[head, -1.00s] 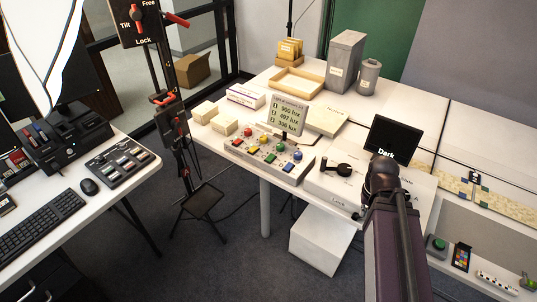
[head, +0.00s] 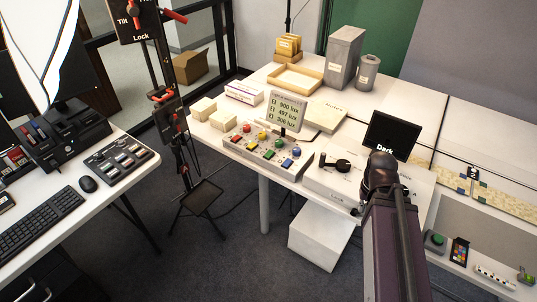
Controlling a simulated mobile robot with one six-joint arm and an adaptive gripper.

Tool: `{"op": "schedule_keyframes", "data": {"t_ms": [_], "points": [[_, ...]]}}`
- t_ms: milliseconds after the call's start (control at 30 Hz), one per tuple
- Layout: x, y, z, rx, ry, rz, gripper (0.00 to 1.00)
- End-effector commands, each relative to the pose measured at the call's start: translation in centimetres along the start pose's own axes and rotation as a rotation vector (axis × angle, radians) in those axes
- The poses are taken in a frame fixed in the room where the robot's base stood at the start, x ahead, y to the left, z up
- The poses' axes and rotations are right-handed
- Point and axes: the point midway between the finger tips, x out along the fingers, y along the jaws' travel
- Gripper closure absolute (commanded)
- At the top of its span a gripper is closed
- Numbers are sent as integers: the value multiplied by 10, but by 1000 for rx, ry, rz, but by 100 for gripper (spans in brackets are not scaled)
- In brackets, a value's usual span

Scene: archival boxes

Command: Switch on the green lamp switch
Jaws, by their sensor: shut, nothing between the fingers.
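A grey control box (head: 304,166) sits at the near edge of the white table. Its back row has round knobs in red, yellow, green (head: 279,143) and blue. A display panel (head: 289,110) above the box reads 900, 497 and 300 lux. My arm reaches up from the bottom right, right of the control box and apart from it.
Cream blocks (head: 222,121) and a wooden tray (head: 295,80) lie farther back.

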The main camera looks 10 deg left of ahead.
Motion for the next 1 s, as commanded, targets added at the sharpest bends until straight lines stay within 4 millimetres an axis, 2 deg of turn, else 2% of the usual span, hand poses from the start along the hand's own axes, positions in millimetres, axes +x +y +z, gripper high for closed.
{"op": "schedule_keyframes", "data": {"t_ms": [800, 1000], "points": [[0, 0, 0, -2, 0, 1, 100], [2, -4, -10, -44, 13, 18, 100]]}}
